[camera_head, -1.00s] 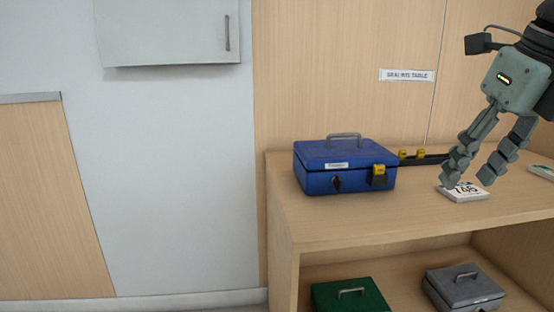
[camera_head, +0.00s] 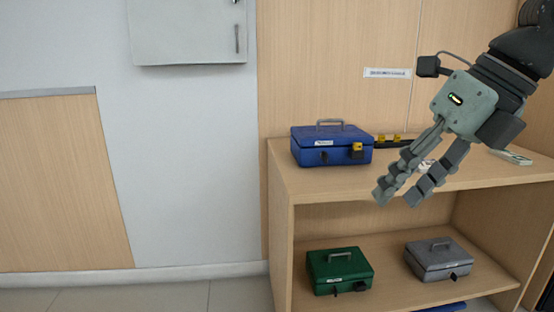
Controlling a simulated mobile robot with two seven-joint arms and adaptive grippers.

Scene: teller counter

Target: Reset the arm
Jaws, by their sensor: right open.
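My right gripper (camera_head: 398,200) hangs in front of the shelf unit at the right, fingers pointing down and to the left. Its fingers are apart and nothing shows between them. My right arm (camera_head: 505,65) comes in from the upper right. My left gripper is not in view. A blue cash box (camera_head: 331,146) with a grey handle and a yellow latch stands on the shelf top, left of the gripper and apart from it. A white card on the top is mostly hidden behind the fingers.
The wooden shelf unit (camera_head: 350,187) holds a green cash box (camera_head: 339,270) and a grey cash box (camera_head: 438,259) on its lower shelf. A black bar with yellow parts (camera_head: 393,141) lies behind the blue box. A wall cabinet (camera_head: 187,30) hangs upper left. The floor (camera_head: 160,298) at left is clear.

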